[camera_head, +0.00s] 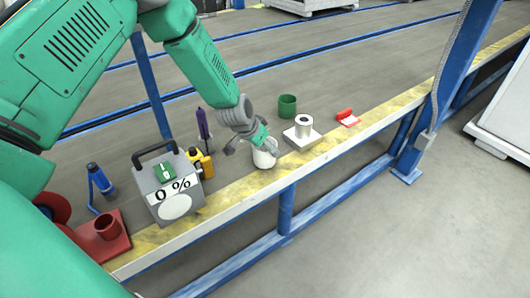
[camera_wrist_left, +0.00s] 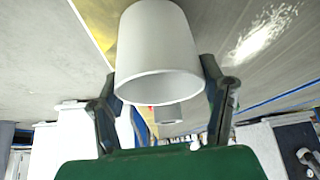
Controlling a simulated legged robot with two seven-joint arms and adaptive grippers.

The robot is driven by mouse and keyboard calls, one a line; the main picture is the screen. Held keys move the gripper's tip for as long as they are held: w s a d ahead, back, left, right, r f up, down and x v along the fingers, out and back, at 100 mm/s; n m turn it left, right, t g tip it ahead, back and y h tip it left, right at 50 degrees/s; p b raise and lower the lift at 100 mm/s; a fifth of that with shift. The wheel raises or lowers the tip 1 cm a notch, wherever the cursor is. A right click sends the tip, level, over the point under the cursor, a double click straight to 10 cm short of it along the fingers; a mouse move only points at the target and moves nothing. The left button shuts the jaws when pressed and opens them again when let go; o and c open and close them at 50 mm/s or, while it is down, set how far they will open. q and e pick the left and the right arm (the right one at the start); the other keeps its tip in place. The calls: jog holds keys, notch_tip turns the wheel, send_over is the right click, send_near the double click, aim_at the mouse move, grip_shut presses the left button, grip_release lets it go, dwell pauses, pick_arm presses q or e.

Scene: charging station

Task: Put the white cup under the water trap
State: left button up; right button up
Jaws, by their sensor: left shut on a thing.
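The white cup (camera_head: 266,157) is at my left gripper (camera_head: 252,143), over the yellow-marked front strip of the table. In the left wrist view the cup (camera_wrist_left: 158,48) sits between the two dark fingers, which are shut on its sides. I cannot tell whether its base touches the table. Nothing in view is labelled as the water trap, so I cannot tell which thing it is. A pale grey cylinder with a dark top opening (camera_head: 303,124) stands on a square white base (camera_head: 302,139), right of the cup. My right gripper is not in view.
A green cup (camera_head: 287,106) stands behind the white cup, and a red item (camera_head: 347,118) lies farther right. A grey handled box (camera_head: 178,203) reading "0 %", a yellow item (camera_head: 201,163) and a red stand (camera_head: 107,236) are left. A blue post (camera_head: 456,70) rises at right.

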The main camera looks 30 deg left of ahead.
pick_arm(q)
jog(key=shift+a+f, duration=0.15)
jog(key=shift+f, duration=0.75)
jog(key=shift+a+f, duration=0.1)
jog(key=shift+c, duration=0.6)
jog(key=shift+d, duration=0.3)
jog(key=o, duration=1.3)
jog(key=shift+d, duration=0.1)
jog(key=shift+a, duration=0.2)
